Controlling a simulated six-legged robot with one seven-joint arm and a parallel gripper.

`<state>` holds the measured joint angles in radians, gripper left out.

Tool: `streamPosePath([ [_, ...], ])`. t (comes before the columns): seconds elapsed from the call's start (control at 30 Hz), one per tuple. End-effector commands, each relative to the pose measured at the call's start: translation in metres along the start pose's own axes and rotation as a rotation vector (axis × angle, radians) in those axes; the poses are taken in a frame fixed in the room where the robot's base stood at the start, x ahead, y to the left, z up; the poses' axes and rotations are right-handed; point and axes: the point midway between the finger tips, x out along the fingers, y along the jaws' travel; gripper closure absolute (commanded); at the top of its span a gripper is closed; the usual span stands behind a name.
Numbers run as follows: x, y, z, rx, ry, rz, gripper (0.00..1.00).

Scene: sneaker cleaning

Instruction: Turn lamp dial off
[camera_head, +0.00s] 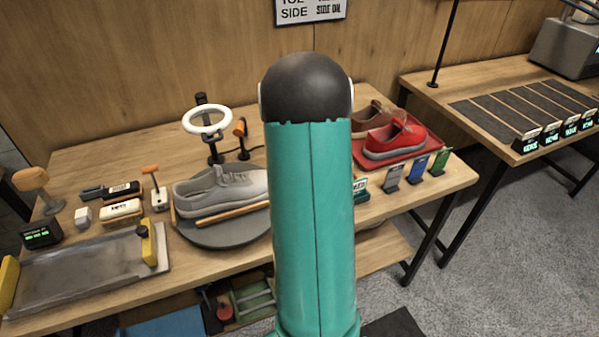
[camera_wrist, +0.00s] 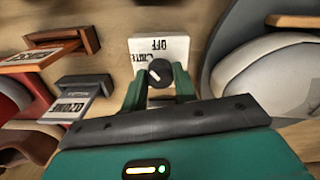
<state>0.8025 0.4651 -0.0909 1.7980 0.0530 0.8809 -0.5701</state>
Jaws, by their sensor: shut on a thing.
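The lamp dial (camera_wrist: 159,71) is a dark round knob with a white pointer mark, on a white plate (camera_wrist: 172,47) in the wrist view. The plate carries upside-down lettering that includes "OFF". The pointer mark is on the knob's left side; I cannot tell exactly which label it points to. My gripper (camera_wrist: 159,88) has its green fingers on both sides of the knob, shut on it. In the head view my arm hides the gripper and the dial. A white ring lamp (camera_head: 207,120) stands at the table's back; its ring looks white.
A grey sneaker (camera_head: 222,192) sits on a round dark turntable (camera_head: 222,234) left of my arm; a pale shoe shows close by in the wrist view (camera_wrist: 275,75). Small card holders (camera_wrist: 85,88) stand left of the dial. A red tray (camera_head: 430,156) with shoes is at right.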

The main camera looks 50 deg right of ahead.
Motion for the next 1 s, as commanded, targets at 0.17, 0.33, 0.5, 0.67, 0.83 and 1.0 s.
streamPosePath([
  [0.17, -0.0010, -0.0005, -0.0010, 0.166, 0.002, 0.001, 0.94],
  [0.33, -0.0009, -0.0001, -0.0007, 0.324, 0.001, 0.001, 0.94],
  [0.5, -0.0009, 0.0000, -0.0007, 0.462, 0.001, 0.001, 0.94],
  [0.67, -0.0010, -0.0001, -0.0007, 0.563, 0.002, 0.000, 0.94],
  [0.83, -0.0010, 0.0003, -0.0005, 0.634, 0.002, 0.001, 0.94],
  [1.0, -0.0011, 0.0003, -0.0005, 0.668, 0.002, 0.000, 0.94],
])
